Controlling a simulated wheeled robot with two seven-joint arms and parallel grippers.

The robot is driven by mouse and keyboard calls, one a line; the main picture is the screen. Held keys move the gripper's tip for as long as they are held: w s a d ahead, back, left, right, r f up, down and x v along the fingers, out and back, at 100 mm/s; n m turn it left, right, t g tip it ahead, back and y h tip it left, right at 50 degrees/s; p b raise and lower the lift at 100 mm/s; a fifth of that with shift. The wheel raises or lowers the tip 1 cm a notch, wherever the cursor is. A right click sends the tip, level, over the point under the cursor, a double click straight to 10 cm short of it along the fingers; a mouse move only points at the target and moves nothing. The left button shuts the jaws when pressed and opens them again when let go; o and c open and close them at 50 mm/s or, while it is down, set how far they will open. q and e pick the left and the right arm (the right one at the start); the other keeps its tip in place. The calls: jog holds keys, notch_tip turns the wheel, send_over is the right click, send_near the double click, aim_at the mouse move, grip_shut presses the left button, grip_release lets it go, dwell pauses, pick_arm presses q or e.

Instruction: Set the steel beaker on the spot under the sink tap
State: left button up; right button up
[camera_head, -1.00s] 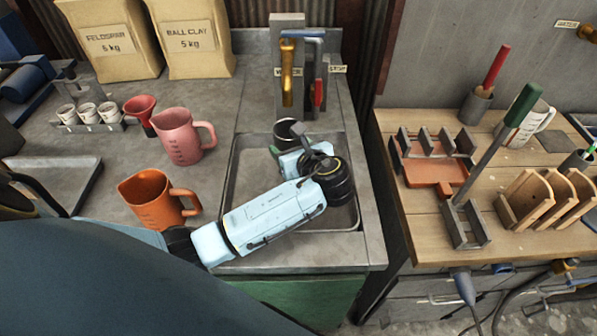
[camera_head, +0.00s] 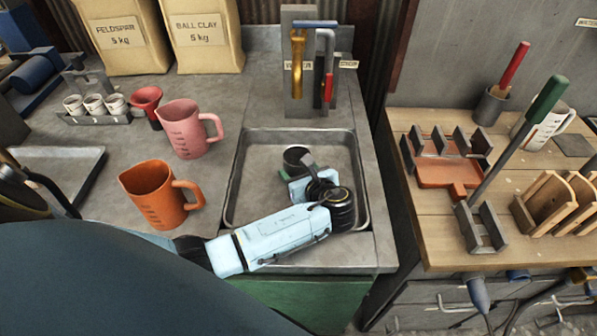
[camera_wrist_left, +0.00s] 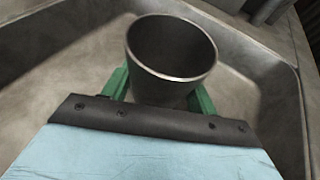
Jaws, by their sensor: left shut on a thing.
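The steel beaker (camera_head: 297,158) is a grey open-topped cup inside the sink basin (camera_head: 236,190). In the left wrist view the beaker (camera_wrist_left: 172,62) stands between the green fingers of my left gripper (camera_wrist_left: 160,88), which is shut on it. The beaker's lower part is hidden by the gripper, so I cannot tell whether it touches the basin floor. The sink tap (camera_head: 325,62), with a grey spout and a red handle, stands behind the basin. The spot under it is not clearly marked in view. My right gripper is not in view.
A pink jug (camera_head: 186,130) and an orange jug (camera_head: 155,195) stand on the counter left of the sink. A red cup (camera_head: 147,102) and several small white cups (camera_head: 94,104) are behind. A wooden bench (camera_head: 440,235) with racks stands right.

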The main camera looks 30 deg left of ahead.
pick_arm(q)
jog(key=o, duration=0.7)
jog(key=shift+f, duration=0.15)
jog(key=o, duration=0.4)
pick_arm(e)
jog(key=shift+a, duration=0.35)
pick_arm(q)
jog(key=shift+d+r, duration=0.1)
jog(key=shift+r, duration=0.1)
jog(key=p+v, duration=0.2)
jog(key=v, duration=0.8)
jog(key=shift+s+d+r, duration=0.2)
jog(key=shift+d, duration=0.1)
jog(key=shift+s+d+r, duration=0.15)
jog(key=shift+s+d, duration=0.05)
jog(key=shift+d, duration=0.2)
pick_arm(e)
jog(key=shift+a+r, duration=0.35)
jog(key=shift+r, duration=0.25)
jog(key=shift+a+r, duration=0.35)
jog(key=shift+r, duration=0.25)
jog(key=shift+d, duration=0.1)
